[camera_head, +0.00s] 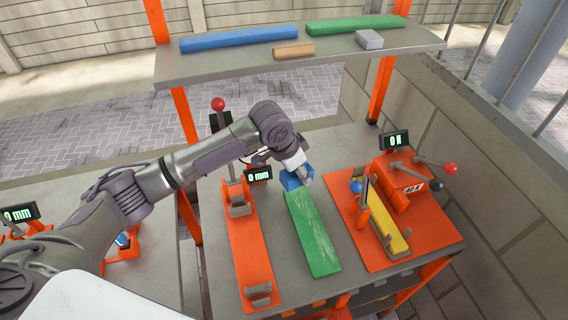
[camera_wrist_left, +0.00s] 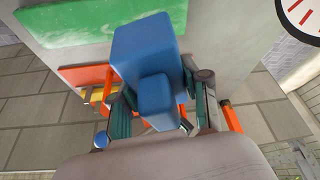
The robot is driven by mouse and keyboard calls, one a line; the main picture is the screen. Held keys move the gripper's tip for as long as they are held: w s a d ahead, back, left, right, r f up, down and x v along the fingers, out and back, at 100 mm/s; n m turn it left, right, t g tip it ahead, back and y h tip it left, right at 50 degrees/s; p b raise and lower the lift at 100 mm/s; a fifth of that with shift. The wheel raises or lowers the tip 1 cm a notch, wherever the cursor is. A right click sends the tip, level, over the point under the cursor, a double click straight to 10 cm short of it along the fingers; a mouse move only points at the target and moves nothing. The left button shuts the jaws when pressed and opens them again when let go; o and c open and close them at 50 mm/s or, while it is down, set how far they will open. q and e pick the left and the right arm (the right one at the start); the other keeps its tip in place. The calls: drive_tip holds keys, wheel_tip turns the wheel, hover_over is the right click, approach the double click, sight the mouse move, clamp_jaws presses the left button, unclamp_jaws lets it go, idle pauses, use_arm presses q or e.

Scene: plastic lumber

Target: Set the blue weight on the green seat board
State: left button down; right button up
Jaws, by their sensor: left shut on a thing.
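The blue weight (camera_head: 291,181) is a block with a smaller knob. My left gripper (camera_head: 303,177) is shut on it. In the left wrist view the weight (camera_wrist_left: 148,52) fills the middle, with its knob between the fingers of my left gripper (camera_wrist_left: 160,98). The green seat board (camera_head: 313,238) lies on the table, long and scuffed. The weight is at the board's far end; I cannot tell whether they touch. The board (camera_wrist_left: 75,20) also shows at the top left of the left wrist view. My right gripper is not in view.
An orange fixture (camera_head: 250,245) stands left of the board. An orange press with a yellow strip (camera_head: 383,225) and levers stands to the right. A shelf (camera_head: 230,62) above the back holds blue and green boards, a wooden block and a grey block.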

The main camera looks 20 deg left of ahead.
sight(309, 201)
use_arm(q)
drive_tip(key=m+p, duration=0.1)
drive_tip(key=w+d+f+m+p, duration=0.1)
drive_tip(key=shift+w+d+f+h+p, duration=0.1)
drive_tip(key=shift+d+h+p, duration=0.2)
drive_tip(key=shift+h, duration=0.1)
drive_tip(key=shift+d+f+m+g, duration=0.1)
drive_tip(key=shift+f+m+g, duration=0.25)
drive_tip(key=shift+f, duration=0.2)
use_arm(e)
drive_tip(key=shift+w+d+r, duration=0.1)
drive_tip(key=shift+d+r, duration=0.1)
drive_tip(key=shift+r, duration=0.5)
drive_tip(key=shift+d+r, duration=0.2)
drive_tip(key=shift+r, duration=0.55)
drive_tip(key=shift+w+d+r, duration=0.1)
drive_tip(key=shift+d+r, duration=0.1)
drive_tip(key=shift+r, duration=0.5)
use_arm(q)
drive_tip(key=shift+p, duration=0.35)
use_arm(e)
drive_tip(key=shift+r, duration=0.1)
